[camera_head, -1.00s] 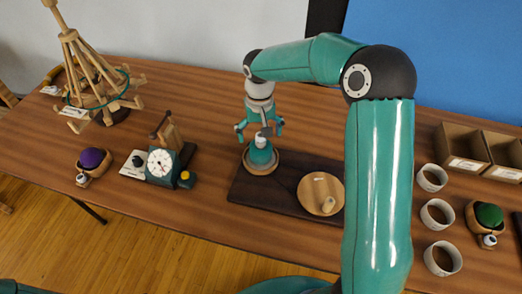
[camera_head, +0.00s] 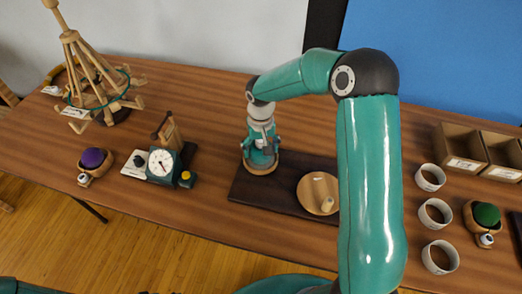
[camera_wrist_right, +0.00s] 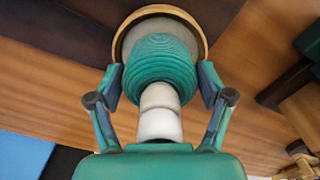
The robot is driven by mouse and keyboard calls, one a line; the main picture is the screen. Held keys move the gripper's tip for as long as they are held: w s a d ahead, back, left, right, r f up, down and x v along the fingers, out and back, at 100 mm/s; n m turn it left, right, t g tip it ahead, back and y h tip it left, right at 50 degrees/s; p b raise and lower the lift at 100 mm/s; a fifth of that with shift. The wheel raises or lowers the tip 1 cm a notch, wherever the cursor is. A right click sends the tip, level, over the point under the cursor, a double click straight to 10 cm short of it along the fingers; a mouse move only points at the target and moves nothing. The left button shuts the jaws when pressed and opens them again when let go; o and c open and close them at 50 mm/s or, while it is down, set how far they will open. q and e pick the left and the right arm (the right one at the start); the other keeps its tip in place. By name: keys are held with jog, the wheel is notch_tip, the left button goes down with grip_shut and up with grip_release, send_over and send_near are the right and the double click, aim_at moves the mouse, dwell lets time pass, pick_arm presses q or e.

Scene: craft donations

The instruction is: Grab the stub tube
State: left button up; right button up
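A teal ribbed yarn winding (camera_wrist_right: 160,62) sits over a round wooden-rimmed dish (camera_wrist_right: 203,35). A pale stub tube (camera_wrist_right: 160,122) extends from it toward the wrist camera. My right gripper (camera_head: 261,158) is lowered over this piece and hides most of it in the head view. In the right wrist view, the open fingers of the right gripper (camera_wrist_right: 160,80) stand on either side of the teal winding, their tips close to its sides. I cannot tell whether they touch it. My left gripper is not in view.
A dark board (camera_head: 247,189) holds the dish and a round wooden plate with a peg (camera_head: 313,190). A dial scale (camera_head: 161,163) and wooden yarn swift (camera_head: 95,85) stand left. White rings (camera_head: 436,212), a green pincushion (camera_head: 486,214) and wooden boxes (camera_head: 461,148) stand right.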

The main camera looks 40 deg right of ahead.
jog(key=c, duration=0.6)
jog(key=shift+r, duration=0.1)
jog(key=shift+c, duration=0.2)
